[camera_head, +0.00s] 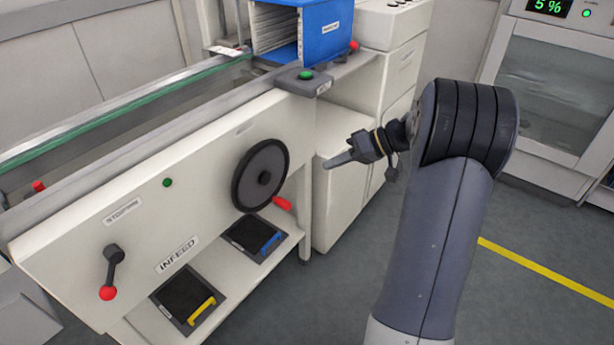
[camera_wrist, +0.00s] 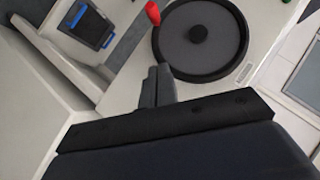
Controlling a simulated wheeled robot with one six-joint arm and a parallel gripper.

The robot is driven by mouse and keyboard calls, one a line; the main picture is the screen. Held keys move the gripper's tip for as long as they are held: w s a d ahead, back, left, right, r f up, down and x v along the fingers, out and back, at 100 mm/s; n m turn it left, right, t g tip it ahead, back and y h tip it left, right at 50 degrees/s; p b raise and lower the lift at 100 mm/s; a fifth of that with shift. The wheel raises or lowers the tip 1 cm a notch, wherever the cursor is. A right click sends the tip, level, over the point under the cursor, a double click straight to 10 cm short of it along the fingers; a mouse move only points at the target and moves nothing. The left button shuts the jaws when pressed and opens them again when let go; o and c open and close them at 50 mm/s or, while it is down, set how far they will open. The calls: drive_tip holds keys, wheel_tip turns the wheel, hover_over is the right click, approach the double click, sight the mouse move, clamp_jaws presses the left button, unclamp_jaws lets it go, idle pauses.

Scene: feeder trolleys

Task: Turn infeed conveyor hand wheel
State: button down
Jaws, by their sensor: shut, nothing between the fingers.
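The hand wheel (camera_head: 260,176) is a dark disc with a black hub on the sloped white front panel of the infeed conveyor (camera_head: 225,147). Its red handle (camera_head: 282,203) sticks out at the wheel's lower right. In the wrist view the wheel (camera_wrist: 222,50) is at the top, with the red handle (camera_wrist: 153,13) at its upper left. My gripper (camera_head: 328,165) is shut and empty, to the right of the wheel and pointing left towards it. In the wrist view its fingertips (camera_wrist: 158,70) show below the handle, apart from it.
A crank with a red knob (camera_head: 108,292) is at the panel's lower left. Trays with blue (camera_head: 271,243) and yellow (camera_head: 201,311) handles sit on the shelf below. A blue rack (camera_head: 325,30) stands on the conveyor's far end. A white cabinet (camera_head: 340,200) stands behind my gripper.

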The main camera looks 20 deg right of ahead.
sight(282, 201)
drive_tip(key=s+f+b+x, duration=0.1)
drive_tip(key=s+b+x, duration=0.1)
drive_tip(key=x, duration=1)
drive_tip(key=shift+s+a+f+b, duration=0.15)
drive_tip(key=shift+s+f+b, duration=0.1)
drive_tip(key=shift+f+b, duration=0.2)
drive_tip(key=shift+r, duration=0.1)
drive_tip(key=shift+s+a+f+m+g+y+b, duration=0.2)
drive_tip(key=shift+a+f+m+g+y+b, duration=0.15)
drive_tip(key=shift+y, duration=0.2)
drive_tip(key=shift+s+a+f+m+g+y+b, duration=0.2)
drive_tip(key=shift+s+f+m+y+b, duration=0.15)
drive_tip(key=shift+y, duration=0.2)
drive_tip(key=shift+w+r, duration=0.1)
drive_tip(key=shift+r, duration=0.05)
drive_tip(key=shift+r, duration=0.1)
